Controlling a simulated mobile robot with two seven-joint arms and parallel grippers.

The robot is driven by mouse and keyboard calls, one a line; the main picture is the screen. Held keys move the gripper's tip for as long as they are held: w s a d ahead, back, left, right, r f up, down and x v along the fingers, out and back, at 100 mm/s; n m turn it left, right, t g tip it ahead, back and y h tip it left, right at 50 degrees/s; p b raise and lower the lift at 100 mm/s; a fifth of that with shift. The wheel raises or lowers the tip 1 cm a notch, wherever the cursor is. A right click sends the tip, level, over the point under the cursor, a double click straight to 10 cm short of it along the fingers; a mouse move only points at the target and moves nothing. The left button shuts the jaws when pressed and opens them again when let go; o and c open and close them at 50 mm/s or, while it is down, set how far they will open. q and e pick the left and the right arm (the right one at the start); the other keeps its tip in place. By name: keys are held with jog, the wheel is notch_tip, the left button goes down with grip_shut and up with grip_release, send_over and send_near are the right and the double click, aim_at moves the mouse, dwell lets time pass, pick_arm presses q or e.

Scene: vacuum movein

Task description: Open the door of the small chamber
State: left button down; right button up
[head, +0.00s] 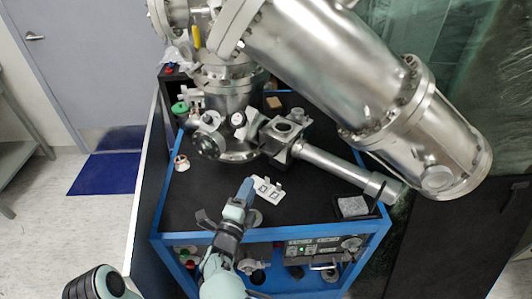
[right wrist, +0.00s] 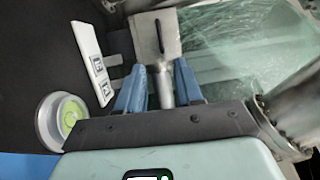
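The small metal chamber (head: 222,100) stands at the back left of the blue-framed cart's black top. A round, dark-faced flange (head: 210,146) is on its near side and looks closed; I cannot tell whether this is its door. My right gripper (head: 245,188) is in front of and below the chamber, apart from the flange. In the right wrist view its blue fingers (right wrist: 160,88) stand apart. A short metal rod (right wrist: 164,88) shows between them; I cannot tell whether it is within reach or behind. My left gripper is out of view.
White marker tags (head: 268,190) lie right of my right gripper. A round level (right wrist: 63,122) is beside the fingers in the wrist view. A long metal tube (head: 340,168) runs right from the chamber, below a large cylinder (head: 330,65). The cart's front left top is clear.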

send_near(281, 140)
jog(key=w+a+f, duration=0.1)
jog(key=w+f, duration=0.2)
jog(key=w, duration=0.3)
jog(key=shift+w+a+f, duration=0.15)
jog(key=shift+a+f, duration=0.15)
jog(key=shift+a, duration=0.1)
grip_shut()
dwell(0.9)
